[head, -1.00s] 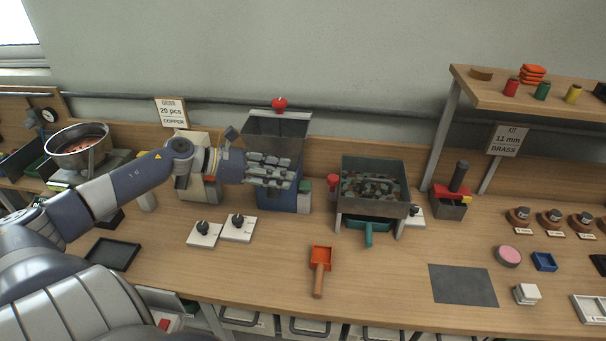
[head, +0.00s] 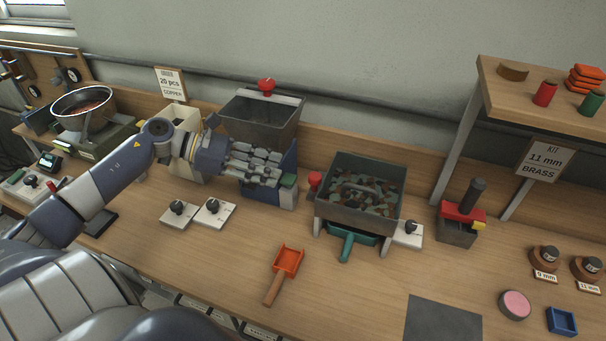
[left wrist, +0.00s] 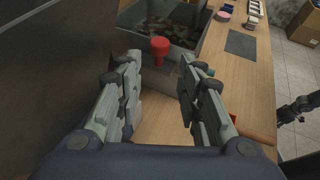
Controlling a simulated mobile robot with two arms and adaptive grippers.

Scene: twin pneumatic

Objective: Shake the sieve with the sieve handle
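The sieve (head: 365,216) is a dark grey box tray full of brown and green pieces, standing on a light frame. It also shows at the top of the left wrist view (left wrist: 187,41). The sieve handle (head: 315,179) is a red knob on the sieve's left side. In the left wrist view the handle (left wrist: 160,46) is ahead, beyond the fingertips. My left gripper (head: 280,168) is open and empty, left of the handle and apart from it. A dark jointed shape (left wrist: 296,108) at the right wrist-view edge may be my right gripper; its state is unclear.
A teal scoop (head: 347,246) is under the sieve; an orange scoop (head: 287,262) lies in front. Two white dial plates (head: 212,212) lie to the left. A red-topped block (head: 460,220) stands right of the sieve.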

